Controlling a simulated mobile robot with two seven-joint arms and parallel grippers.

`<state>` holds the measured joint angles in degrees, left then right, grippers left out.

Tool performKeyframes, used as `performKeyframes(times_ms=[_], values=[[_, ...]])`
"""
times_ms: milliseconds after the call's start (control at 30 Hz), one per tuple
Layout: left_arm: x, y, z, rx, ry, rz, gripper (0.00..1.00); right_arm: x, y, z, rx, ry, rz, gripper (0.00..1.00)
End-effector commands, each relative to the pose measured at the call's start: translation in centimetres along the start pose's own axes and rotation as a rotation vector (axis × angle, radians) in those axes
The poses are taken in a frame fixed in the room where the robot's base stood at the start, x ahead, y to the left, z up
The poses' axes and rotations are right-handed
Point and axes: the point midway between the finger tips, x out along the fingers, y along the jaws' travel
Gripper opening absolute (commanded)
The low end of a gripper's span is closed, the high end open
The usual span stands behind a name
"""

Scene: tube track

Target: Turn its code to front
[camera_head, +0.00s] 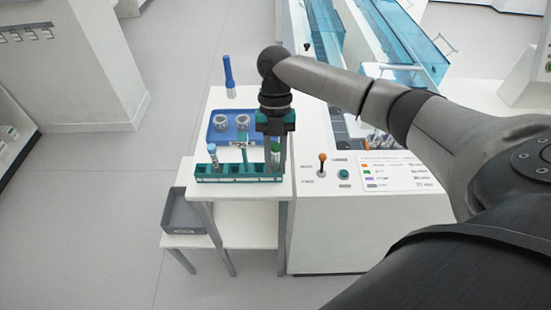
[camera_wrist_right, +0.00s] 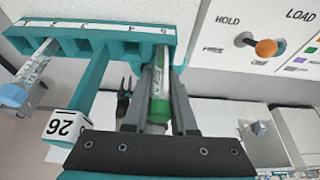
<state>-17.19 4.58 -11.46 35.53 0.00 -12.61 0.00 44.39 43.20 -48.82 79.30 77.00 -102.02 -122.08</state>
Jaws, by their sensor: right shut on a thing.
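A green-capped tube (camera_wrist_right: 158,104) stands at the right end of the teal rack (camera_head: 238,179); its cap also shows in the head view (camera_head: 275,149). My right gripper (camera_head: 276,146) is above that end of the rack, shut on the tube, with a finger on each side in the wrist view (camera_wrist_right: 160,110). White and green marks show on the tube in the wrist view, but I cannot make out a code. The tube's lower part is hidden by the rack. My left gripper is not in view.
A blue-capped tube (camera_head: 212,153) stands near the rack's left end. Behind it, a blue tray (camera_head: 213,136) holds two metal rings. A tall blue-topped item (camera_head: 229,76) stands farther back. Right is a panel with an orange lever (camera_head: 322,160). A grey bin (camera_head: 182,212) sits lower left.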

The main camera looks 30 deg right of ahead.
Motion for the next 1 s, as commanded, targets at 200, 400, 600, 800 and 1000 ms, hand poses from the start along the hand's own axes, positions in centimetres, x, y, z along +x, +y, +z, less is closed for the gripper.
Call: performKeyframes(times_ms=[200,400,600,800,1000], values=[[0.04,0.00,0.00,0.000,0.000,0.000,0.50,0.03,0.02,0.00,0.000,0.000,0.000,0.36],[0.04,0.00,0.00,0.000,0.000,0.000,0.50,0.02,0.02,0.00,0.000,0.000,0.000,0.58],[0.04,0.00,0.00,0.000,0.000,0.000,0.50,0.02,0.02,0.00,0.000,0.000,0.000,0.59],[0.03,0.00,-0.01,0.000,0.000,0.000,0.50,0.01,0.02,0.00,0.000,0.000,0.000,0.59],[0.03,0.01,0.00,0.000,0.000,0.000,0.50,0.01,0.02,0.00,0.000,0.000,0.000,0.59]])
